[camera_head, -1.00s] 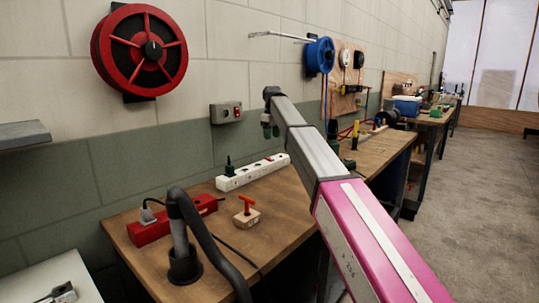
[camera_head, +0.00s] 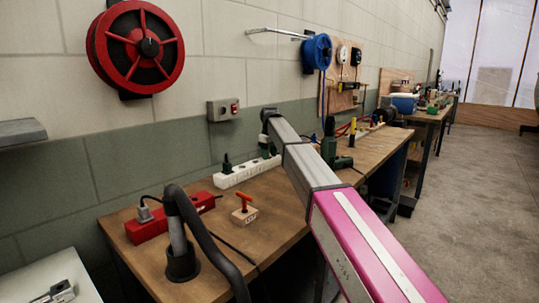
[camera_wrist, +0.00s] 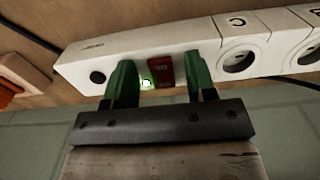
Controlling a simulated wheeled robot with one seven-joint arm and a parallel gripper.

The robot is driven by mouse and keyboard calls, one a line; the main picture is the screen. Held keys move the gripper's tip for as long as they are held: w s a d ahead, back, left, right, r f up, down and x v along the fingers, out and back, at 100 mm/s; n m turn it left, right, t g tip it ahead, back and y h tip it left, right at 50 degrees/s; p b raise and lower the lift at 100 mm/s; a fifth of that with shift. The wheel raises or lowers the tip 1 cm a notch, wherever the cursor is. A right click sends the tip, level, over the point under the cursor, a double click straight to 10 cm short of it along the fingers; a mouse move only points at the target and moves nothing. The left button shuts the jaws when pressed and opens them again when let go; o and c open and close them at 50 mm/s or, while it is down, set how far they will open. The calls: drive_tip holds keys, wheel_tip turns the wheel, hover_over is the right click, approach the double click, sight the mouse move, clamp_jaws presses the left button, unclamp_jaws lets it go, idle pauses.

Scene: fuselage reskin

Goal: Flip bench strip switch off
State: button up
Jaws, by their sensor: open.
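The white bench strip (camera_head: 243,172) lies on the wooden bench along the wall; it fills the top of the wrist view (camera_wrist: 205,48). Its small red rocker switch (camera_wrist: 161,70) shows there, with a bright greenish-white glow at its left end. My gripper (camera_wrist: 160,62) is open. Its two green fingers are at the strip, one on each side of the switch, the left one nearer the glow. I cannot tell whether either finger touches the switch. In the head view my gripper (camera_head: 266,143) is at the strip's right part, and the switch is hidden.
A red power strip (camera_head: 168,218) with a plug, a small block with an orange handle (camera_head: 244,208) and a dark hose (camera_head: 183,255) are on the bench (camera_head: 275,208). A wall switch box (camera_head: 224,110) is above the strip. A green tool (camera_head: 338,155) stands at right.

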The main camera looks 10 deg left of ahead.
drive_tip(key=c, duration=0.9)
drive_tip(key=shift+w+a+r+g+h, duration=0.1)
drive_tip(key=shift+w+a+g+h, duration=0.2)
drive_tip(key=shift+h, duration=0.3)
drive_tip(key=shift+s+g+h, duration=0.15)
drive_tip(key=shift+g+h, duration=0.25)
drive_tip(key=shift+h, duration=0.3)
drive_tip(key=shift+c, duration=0.2)
drive_tip(key=o, duration=0.9)
drive_tip(key=shift+o, duration=0.2)
drive_tip(key=shift+r, duration=0.15)
